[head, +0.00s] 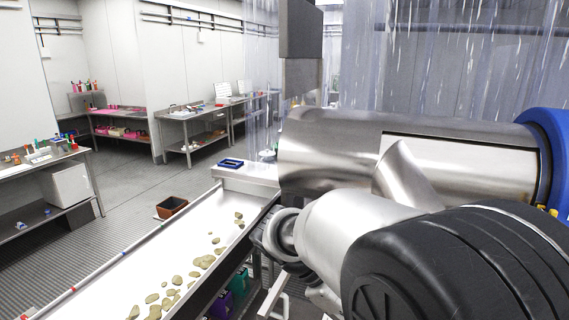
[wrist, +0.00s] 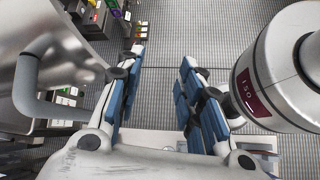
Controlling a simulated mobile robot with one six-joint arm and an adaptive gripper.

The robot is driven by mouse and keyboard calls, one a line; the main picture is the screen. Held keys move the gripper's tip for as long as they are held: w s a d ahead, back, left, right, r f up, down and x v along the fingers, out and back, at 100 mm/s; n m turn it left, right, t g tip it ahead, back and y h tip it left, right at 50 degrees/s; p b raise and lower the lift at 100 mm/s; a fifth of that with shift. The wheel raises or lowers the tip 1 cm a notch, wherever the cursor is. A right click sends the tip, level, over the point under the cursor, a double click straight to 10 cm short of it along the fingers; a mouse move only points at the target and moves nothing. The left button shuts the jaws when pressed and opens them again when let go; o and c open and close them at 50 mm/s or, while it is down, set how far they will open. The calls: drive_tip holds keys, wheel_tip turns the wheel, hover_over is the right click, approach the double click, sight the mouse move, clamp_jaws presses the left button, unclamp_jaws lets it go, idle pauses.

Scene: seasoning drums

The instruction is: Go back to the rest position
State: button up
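My gripper (wrist: 162,60) is open in the wrist view. Its two fingers, lined with blue pads, stand well apart. Only grey grated floor and part of a pale surface show between them, and nothing is held. In the head view the gripper cannot be made out. A large steel drum (head: 335,150) with a blue ring (head: 552,150) fills the right side there, behind rounded metal and black parts in the foreground.
A white trough (head: 100,283) with several tan pieces (head: 205,261) runs along the lower left. A blue tray (head: 231,164) lies at its far end. A brown bin (head: 171,207) stands beside it. Steel tables (head: 190,115) stand farther back. Open floor (head: 120,200) lies between.

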drive_tip(key=s+a+f+m+t+y+b, duration=0.1)
drive_tip(key=s+f+m+t+y+b, duration=0.2)
drive_tip(key=s, duration=0.5)
drive_tip(key=s+a+f+m+t+y+b, duration=0.2)
drive_tip(key=s+f+m+t+y+b, duration=0.2)
drive_tip(key=s+f+m+y+b, duration=0.1)
drive_tip(key=s+m+y+b, duration=0.1)
drive_tip(key=s+m, duration=0.1)
drive_tip(key=m, duration=0.1)
drive_tip(key=shift+s+f, duration=0.2)
drive_tip(key=shift+s, duration=0.2)
